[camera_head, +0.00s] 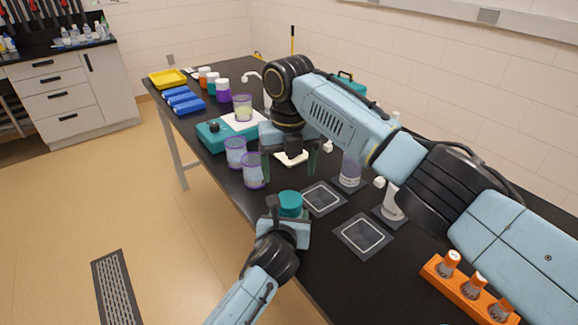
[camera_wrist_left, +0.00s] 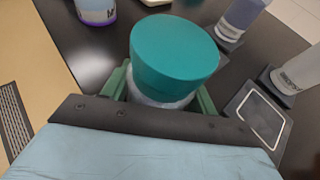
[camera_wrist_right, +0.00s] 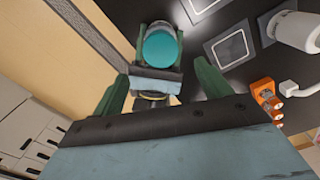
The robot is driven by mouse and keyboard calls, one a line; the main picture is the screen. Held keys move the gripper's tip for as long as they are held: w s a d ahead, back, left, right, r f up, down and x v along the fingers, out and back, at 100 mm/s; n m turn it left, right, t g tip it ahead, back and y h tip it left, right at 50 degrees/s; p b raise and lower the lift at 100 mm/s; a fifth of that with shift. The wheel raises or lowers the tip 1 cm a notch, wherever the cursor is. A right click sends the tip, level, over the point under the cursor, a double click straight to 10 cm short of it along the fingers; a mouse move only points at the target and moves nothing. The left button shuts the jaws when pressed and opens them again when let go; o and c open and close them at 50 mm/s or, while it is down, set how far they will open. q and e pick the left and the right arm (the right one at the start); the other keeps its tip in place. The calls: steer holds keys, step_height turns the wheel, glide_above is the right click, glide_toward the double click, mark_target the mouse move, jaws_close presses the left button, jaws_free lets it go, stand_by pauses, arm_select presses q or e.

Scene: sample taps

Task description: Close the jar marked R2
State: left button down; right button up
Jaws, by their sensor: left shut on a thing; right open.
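My left gripper (camera_head: 289,214) is shut on a jar at the table's near edge. The jar carries a wide teal lid (camera_head: 290,201); in the left wrist view the lid (camera_wrist_left: 174,55) sits over the pale jar body (camera_wrist_left: 158,98), looking slightly tilted. I cannot tell whether it is screwed down. No R2 mark is readable on this jar. My right gripper (camera_head: 290,160) is open and empty, above the table and farther back than the lid. In the right wrist view the teal lid (camera_wrist_right: 160,47) shows beyond the open fingers.
Two purple-rimmed cups (camera_head: 235,152) (camera_head: 254,172) stand left of my right gripper. Dark mats with white squares (camera_head: 322,198) (camera_head: 362,236) lie bare to the right. A clear vessel (camera_head: 350,172) stands on another mat. An orange rack (camera_head: 468,292) with vials is at the near right.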

mark_target(289, 199)
steer(key=shift+f, duration=0.1)
steer(key=shift+f, duration=3.95)
steer(key=shift+c, duration=0.4)
steer(key=c, duration=0.9)
steer(key=m, duration=0.3)
steer(key=shift+c, duration=0.3)
steer(key=m, duration=1.3)
